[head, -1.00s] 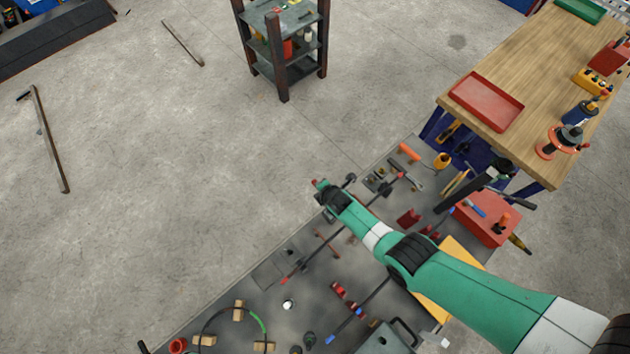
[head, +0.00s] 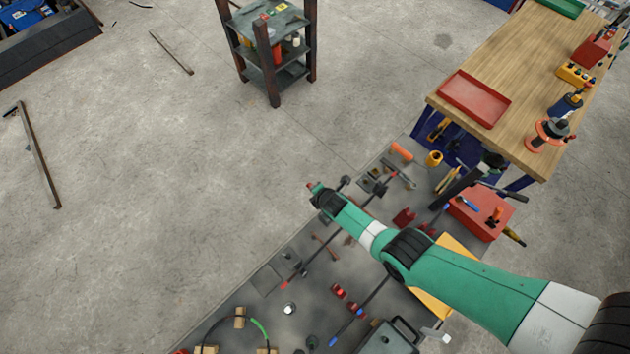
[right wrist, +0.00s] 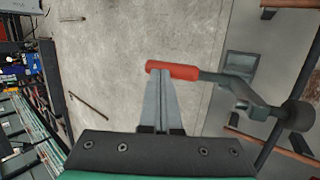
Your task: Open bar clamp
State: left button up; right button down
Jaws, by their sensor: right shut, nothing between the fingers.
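The bar clamp shows in the right wrist view as a red handle (right wrist: 172,70) on a grey arm (right wrist: 245,93), with a round dark knob at its right end. My right gripper (right wrist: 159,76) is shut and empty, its fingertips at the left part of the red handle. I cannot tell whether they touch it. In the head view my green right arm reaches in from the right, and its gripper end (head: 322,194) is over the mat's far edge. A small red tip (head: 311,186) shows beside it; the arm hides most of the clamp. My left gripper is not in view.
A dark mat (head: 215,318) holds several tools and bars around my arm. A wooden workbench (head: 490,55) with a red tray (head: 475,98) stands at the upper right, and a red toolbox (head: 480,214) below it. A shelf rack (head: 275,75) stands behind. Floor at left is mostly clear.

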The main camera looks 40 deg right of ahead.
jog(key=s+a+r+p, duration=0.1)
jog(key=r+p, duration=0.2)
jog(key=r, duration=0.3)
jog(key=s+a+r+p, duration=0.1)
jog(key=s+r+p, duration=0.1)
jog(key=r, duration=0.5)
jog(key=shift+s+a+p, duration=0.15)
jog(key=shift+a+p, duration=0.15)
jog(key=shift+p, duration=0.45)
